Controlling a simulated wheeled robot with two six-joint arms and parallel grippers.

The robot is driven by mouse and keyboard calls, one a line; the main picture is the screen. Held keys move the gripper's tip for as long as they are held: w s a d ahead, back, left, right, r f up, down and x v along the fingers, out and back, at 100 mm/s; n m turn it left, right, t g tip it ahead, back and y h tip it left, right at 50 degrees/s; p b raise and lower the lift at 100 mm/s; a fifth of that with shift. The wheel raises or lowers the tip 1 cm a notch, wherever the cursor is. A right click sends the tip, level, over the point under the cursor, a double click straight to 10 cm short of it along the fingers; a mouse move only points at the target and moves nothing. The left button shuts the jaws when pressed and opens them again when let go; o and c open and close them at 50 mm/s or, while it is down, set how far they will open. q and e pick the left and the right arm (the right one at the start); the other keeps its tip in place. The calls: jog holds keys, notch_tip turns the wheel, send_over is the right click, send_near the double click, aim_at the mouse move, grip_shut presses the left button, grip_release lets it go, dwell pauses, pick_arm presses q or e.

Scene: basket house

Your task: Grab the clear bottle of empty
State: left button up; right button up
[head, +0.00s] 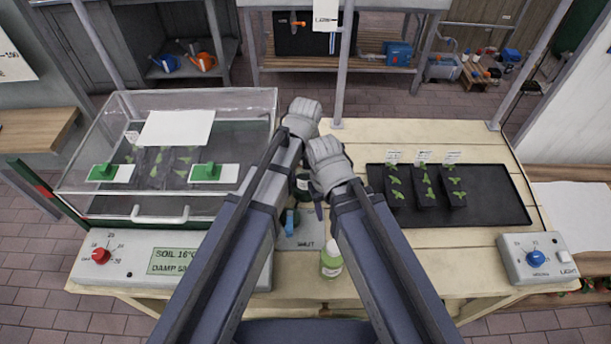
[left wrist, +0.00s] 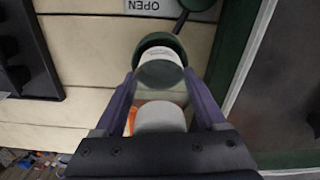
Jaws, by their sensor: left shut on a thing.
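In the left wrist view, a clear, see-through bottle (left wrist: 160,90) with pale white and a bit of orange at its near end sits between the purple-blue fingers of my left gripper (left wrist: 160,80). The gripper is shut on it. Behind its far end is a dark green round thing (left wrist: 156,42) with a white edge. In the head view, my left gripper (head: 304,187) is mostly hidden by my arms, over the middle of the bench, and the bottle cannot be made out. The right arm's grey wrist shows beside it; its jaw state is unclear.
A clear-walled propagator (head: 262,112) stands left, above a control panel (head: 130,262). A black tray (head: 490,205) with seedlings lies right. A small green-labelled bottle (head: 331,260) and a blue tap (head: 290,221) by a SHUT plate are near the front. Pale boards between are clear.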

pick_arm(q)
jog(key=shift+c, duration=1.1)
pick_arm(e)
jog(key=shift+r, duration=0.1)
